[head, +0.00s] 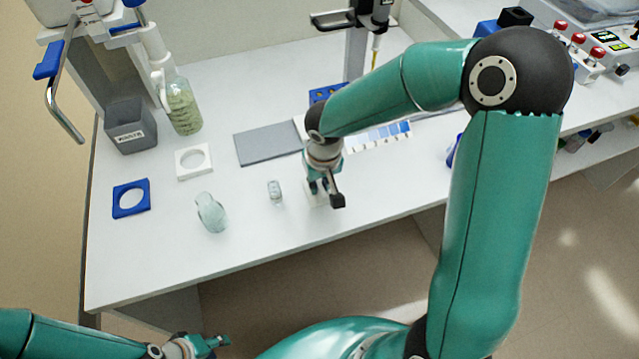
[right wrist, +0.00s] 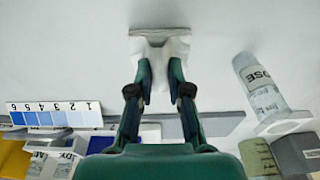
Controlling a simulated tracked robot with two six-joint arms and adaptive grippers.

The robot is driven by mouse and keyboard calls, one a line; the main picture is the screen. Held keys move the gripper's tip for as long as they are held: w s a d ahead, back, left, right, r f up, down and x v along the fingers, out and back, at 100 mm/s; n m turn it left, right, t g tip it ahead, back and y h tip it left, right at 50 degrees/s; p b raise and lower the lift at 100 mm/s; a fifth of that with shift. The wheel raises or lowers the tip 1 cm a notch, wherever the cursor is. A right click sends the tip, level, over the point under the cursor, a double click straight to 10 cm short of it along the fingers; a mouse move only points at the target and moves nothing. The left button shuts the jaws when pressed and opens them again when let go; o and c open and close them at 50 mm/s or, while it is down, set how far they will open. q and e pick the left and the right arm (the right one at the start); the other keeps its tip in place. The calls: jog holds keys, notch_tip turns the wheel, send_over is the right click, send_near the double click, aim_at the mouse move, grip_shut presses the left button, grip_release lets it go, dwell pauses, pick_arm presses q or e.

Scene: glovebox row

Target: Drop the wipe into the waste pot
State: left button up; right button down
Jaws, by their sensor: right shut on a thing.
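The white wipe (head: 315,199) is at the table top under my right gripper (head: 322,188). In the right wrist view the fingers of the right gripper (right wrist: 160,82) are closed on the white wipe (right wrist: 160,44), which spreads out beyond the fingertips. I cannot tell whether it touches the table. The waste pot (head: 130,126) is a dark grey, open square pot with a white label, at the back left of the table. My left gripper (head: 212,343) is low at the front left, off the table and away from everything; its opening is unclear.
A blue ring holder (head: 131,198), a white ring holder (head: 194,160) and a jug of green liquid (head: 184,108) are near the pot. A grey mat (head: 268,143) lies behind.

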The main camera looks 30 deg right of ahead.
jog(key=shift+f, duration=0.2)
jog(key=c, duration=1.1)
grip_release()
